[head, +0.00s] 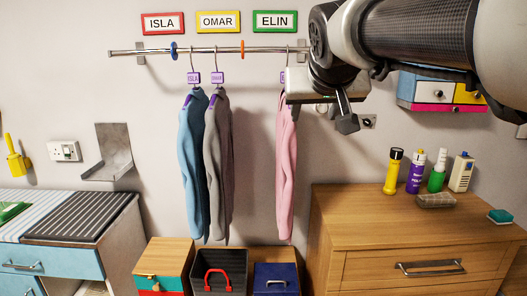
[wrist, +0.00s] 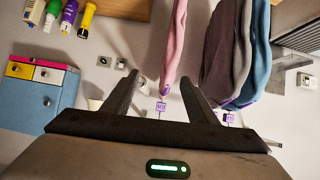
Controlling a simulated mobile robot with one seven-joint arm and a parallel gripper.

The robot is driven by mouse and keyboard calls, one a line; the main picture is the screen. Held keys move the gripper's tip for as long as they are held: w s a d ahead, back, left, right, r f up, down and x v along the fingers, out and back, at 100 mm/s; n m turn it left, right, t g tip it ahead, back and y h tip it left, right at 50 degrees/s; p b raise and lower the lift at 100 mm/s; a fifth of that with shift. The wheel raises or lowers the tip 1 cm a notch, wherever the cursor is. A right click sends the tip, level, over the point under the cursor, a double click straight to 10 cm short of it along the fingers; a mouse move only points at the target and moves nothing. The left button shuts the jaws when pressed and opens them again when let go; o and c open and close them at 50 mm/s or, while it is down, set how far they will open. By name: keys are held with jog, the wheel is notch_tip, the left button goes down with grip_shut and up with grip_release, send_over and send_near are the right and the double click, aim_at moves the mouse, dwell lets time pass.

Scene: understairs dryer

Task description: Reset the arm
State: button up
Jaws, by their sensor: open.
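My gripper (head: 340,112) is at the upper right of the head view, in front of the right end of the rail (head: 255,50). In the wrist view, which looks upside down, its two dark fingers stand wide apart with nothing held between the tips (wrist: 160,85). The pink garment (head: 286,170) hangs close to my gripper in the head view, and my gripper partly covers its tag. It also shows beyond the fingers in the wrist view (wrist: 175,45). I cannot tell whether they touch.
Blue (head: 194,160) and grey (head: 216,160) garments hang left on the rail. A wall cabinet (head: 440,92) sits behind my arm. Bottles (head: 415,170) stand on the wooden dresser (head: 410,212). A black crate (head: 218,268) and a blue box (head: 276,280) stand below the garments.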

jog(key=s+d+f+g, duration=0.2)
jog(key=s+f+g, duration=0.1)
jog(key=s+f, duration=0.95)
jog(key=s+d+f+g, duration=0.2)
jog(key=s+f+g, duration=0.1)
jog(key=s+f, duration=0.9)
notch_tip(320, 180, up, 17)
jog(key=p, duration=1.6)
jog(key=shift+s+a+r+y, duration=0.2)
jog(key=shift+s+y, duration=0.1)
